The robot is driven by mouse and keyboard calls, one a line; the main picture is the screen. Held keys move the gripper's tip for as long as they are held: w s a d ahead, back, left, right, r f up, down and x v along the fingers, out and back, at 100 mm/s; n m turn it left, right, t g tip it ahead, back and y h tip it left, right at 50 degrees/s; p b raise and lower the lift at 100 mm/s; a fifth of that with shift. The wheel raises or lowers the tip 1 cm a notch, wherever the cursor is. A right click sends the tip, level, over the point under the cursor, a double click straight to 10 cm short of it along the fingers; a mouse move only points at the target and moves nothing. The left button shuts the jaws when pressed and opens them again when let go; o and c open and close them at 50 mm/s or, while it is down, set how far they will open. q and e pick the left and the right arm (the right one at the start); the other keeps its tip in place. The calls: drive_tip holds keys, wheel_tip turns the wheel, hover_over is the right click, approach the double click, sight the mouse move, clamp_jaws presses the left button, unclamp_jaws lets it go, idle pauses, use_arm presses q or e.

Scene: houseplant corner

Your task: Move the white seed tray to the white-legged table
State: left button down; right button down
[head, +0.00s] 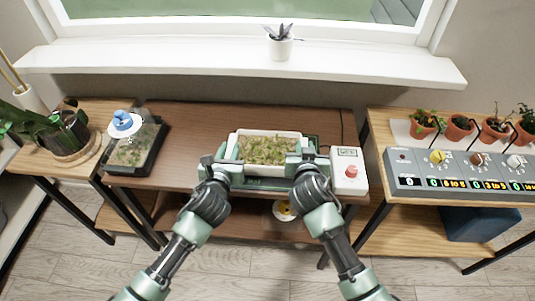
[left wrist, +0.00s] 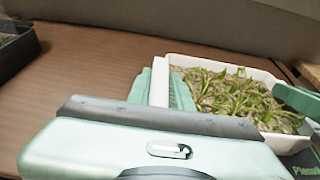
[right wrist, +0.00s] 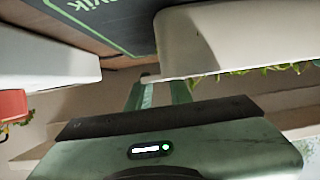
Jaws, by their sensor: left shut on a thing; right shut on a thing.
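The white seed tray (head: 233,137), full of green seedlings, is at the middle of the brown table (head: 190,125). My left gripper (head: 222,165) is shut on its left end, and my right gripper (head: 306,163) is shut on its right end. In the left wrist view, the tray (left wrist: 290,143) shows level with a finger at its near wall. In the right wrist view, the tray's pale wall (right wrist: 235,35) shows by the fingers. I cannot tell whether it touches the green mat (head: 262,184) beneath. I cannot make out a white-legged table.
A white box with a red button (head: 348,172) stands close right of the tray. A dark tray with a blue-topped clear lid (head: 138,150) stands left. A control panel (head: 450,176) and potted plants (head: 424,124) are on the right table. The windowsill (head: 180,58) runs behind.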

use_arm(q)
drive_tip(key=shift+r, duration=0.15)
use_arm(e)
drive_tip(key=shift+r, duration=0.2)
